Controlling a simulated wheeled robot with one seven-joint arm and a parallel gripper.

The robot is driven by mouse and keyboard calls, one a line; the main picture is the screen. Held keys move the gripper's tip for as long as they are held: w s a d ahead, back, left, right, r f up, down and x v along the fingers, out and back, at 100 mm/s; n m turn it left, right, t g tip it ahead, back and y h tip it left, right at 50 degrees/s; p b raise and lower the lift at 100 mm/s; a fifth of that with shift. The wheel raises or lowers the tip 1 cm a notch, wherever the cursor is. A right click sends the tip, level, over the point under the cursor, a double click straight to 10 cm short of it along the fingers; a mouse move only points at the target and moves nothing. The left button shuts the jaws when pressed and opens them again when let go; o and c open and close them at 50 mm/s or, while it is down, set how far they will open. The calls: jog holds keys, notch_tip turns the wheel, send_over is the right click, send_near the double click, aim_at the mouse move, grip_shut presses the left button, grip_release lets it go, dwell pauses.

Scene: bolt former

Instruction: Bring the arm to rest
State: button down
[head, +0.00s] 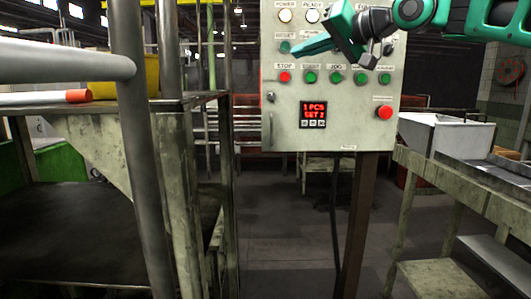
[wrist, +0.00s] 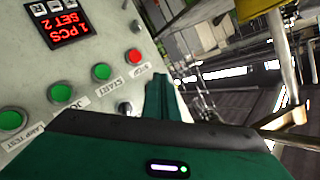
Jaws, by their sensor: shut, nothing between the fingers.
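My gripper (head: 296,48) is at the top of the head view, in front of the upper part of the grey control panel (head: 350,132). Its teal fingers are shut, empty, and point left. In the wrist view the shut fingers (wrist: 160,92) show beside the panel face, near the red STOP button (wrist: 134,57) and green START button (wrist: 101,71). Whether they touch the panel cannot be told. The teal arm reaches in from the upper right. The panel display (head: 313,114) reads "1 PCS SET 2".
A metal bench (head: 150,110) with posts and a grey rail (head: 60,62) stands at left. A pale chute (head: 445,135) on a metal stand is at right. A red push button (head: 383,112) projects from the panel. Open floor (head: 285,220) lies below between them.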

jog(key=s+d+f+m+g+h, duration=0.2)
jog(key=s+d+f+h, duration=0.25)
jog(key=d+f, duration=0.85)
jog(key=s+d+f+m+g+h, duration=0.25)
jog(key=s+d+f+h, duration=0.2)
jog(key=d+f, duration=0.8)
jog(key=s+d+f+m+g, duration=0.1)
jog(key=s+d+f+g, duration=0.1)
jog(key=s+f, duration=1)
jog(key=s+d+f+m+g+h, duration=0.1)
jog(key=s+f+g, duration=0.4)
jog(key=s+f, duration=0.7)
jog(key=s+d+m, duration=0.1)
jog(key=s+d, duration=0.1)
jog(key=s, duration=0.5)
jog(key=shift+f, duration=0.25)
